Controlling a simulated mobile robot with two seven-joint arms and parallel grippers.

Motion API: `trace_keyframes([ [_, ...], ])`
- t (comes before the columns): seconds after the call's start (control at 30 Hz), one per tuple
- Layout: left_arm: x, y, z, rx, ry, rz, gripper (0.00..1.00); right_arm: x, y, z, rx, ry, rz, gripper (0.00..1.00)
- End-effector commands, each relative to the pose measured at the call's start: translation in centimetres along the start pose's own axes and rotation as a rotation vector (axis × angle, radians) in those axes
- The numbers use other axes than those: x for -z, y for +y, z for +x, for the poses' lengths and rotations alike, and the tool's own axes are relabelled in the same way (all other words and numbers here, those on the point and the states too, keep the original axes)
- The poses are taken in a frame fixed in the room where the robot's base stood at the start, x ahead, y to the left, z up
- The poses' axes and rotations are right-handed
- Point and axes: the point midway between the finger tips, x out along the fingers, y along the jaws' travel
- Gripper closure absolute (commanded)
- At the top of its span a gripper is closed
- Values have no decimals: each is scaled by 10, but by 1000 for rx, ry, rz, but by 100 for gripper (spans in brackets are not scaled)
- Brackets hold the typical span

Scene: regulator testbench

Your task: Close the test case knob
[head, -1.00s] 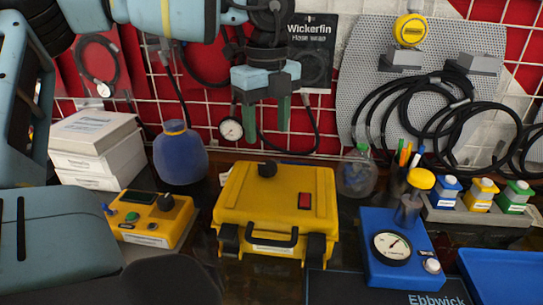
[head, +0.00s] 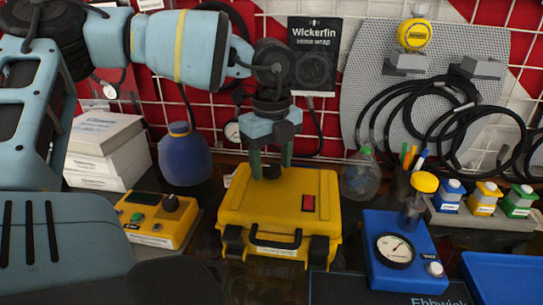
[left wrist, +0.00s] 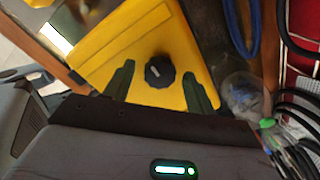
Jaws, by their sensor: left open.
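The yellow test case (head: 280,203) stands on the bench with its lid shut and its handle towards me. Its black knob (head: 271,172) is on the lid's top, partly hidden by my gripper in the head view. My left gripper (head: 271,173) points down over the knob, its green fingers open on either side. In the left wrist view, the knob (left wrist: 159,70) with a pale mark lies between the two fingers (left wrist: 160,85), with gaps on both sides. I cannot tell whether the fingertips are level with it. My right gripper is not in view.
A small yellow box (head: 158,218) with a black knob stands left of the case. A blue gauge block (head: 397,250) stands at its right. A blue bulb (head: 181,155) and a clear bottle (head: 360,175) stand behind. Hoses (head: 430,115) hang on the back panel.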

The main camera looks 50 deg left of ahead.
Motion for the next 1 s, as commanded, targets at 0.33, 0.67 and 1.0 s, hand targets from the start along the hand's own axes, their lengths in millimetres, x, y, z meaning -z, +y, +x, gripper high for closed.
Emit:
trace_keyframes([
  [0.33,0,0,0,0,0,0,73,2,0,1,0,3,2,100],
  [0.67,0,0,0,0,-1,12,89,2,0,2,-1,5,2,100],
  [1.0,0,0,2,-1,-3,177,89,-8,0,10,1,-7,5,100],
])
